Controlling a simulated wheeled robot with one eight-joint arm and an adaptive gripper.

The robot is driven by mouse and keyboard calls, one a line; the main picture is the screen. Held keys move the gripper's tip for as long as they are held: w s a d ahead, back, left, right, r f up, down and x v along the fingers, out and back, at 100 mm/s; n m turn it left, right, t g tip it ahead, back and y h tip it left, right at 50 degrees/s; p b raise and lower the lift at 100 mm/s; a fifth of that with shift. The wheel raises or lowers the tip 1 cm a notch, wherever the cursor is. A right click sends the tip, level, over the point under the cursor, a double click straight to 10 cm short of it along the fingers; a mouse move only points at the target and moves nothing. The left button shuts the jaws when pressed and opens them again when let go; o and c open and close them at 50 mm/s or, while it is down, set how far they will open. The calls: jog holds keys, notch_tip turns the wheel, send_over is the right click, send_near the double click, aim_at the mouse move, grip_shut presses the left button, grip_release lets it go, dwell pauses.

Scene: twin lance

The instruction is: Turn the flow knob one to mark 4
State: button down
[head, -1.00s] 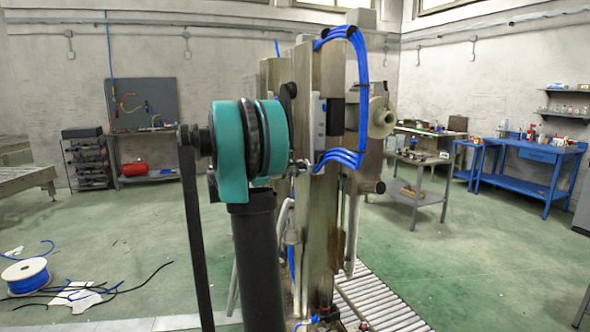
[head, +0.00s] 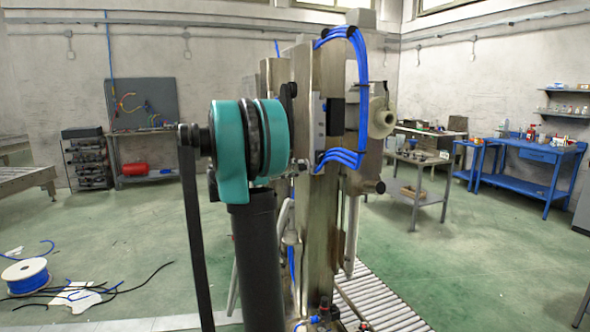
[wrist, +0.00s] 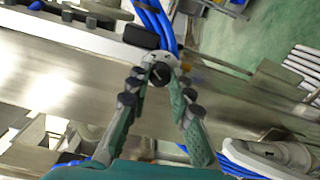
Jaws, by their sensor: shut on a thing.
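In the wrist view, a small dark flow knob (wrist: 160,74) with a light pointer line sits on a pale round plate on the metal machine. My gripper (wrist: 159,83) has its two teal and black fingers closed on either side of the knob. In the head view my own arm stands in front of the machine (head: 328,215), and neither the gripper nor the knob can be made out there.
Blue hoses (head: 361,75) loop off the machine, and in the wrist view they (wrist: 153,20) pass close to the knob. A roller conveyor (head: 385,300) runs at the machine's foot. A blue bench (head: 545,155) stands right. A hose spool (head: 25,277) lies on the floor left.

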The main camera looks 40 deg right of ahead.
jog(key=shift+m, duration=1)
jog(key=c, duration=1.3)
grip_release()
jog(key=shift+c, duration=0.2)
jog(key=shift+a, duration=0.1)
jog(key=v, duration=1.2)
jog(key=shift+f, duration=0.1)
